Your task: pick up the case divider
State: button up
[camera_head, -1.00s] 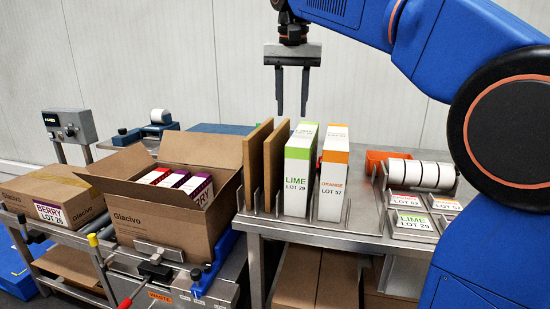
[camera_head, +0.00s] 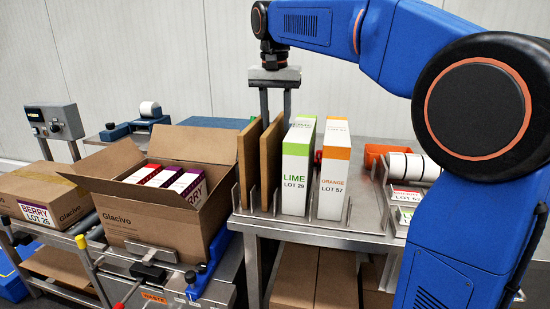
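Two brown case dividers, a left one (camera_head: 249,163) and a right one (camera_head: 270,163), stand upright side by side in a metal rack. My gripper (camera_head: 276,119) is open and points down over the tops of the dividers. Its left finger comes down near the gap between the two dividers. Its right finger is between the right divider and the white and green lime carton (camera_head: 296,175). The fingertips are partly hidden, and I cannot tell whether they touch anything. Nothing is seen held.
An orange-topped carton (camera_head: 333,175) stands right of the lime carton on the metal table (camera_head: 300,230). An open cardboard case (camera_head: 150,220) with several cartons is at the left, a closed berry case (camera_head: 45,195) beyond it. White rolls (camera_head: 405,165) and an orange bin (camera_head: 376,152) are at the right.

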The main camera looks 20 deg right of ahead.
aim_at(276, 143)
jog(key=shift+w+f, duration=0.15)
jog(key=shift+f, duration=1.6)
jog(key=shift+w+f, duration=0.15)
jog(key=shift+f, duration=1.6)
grip_shut()
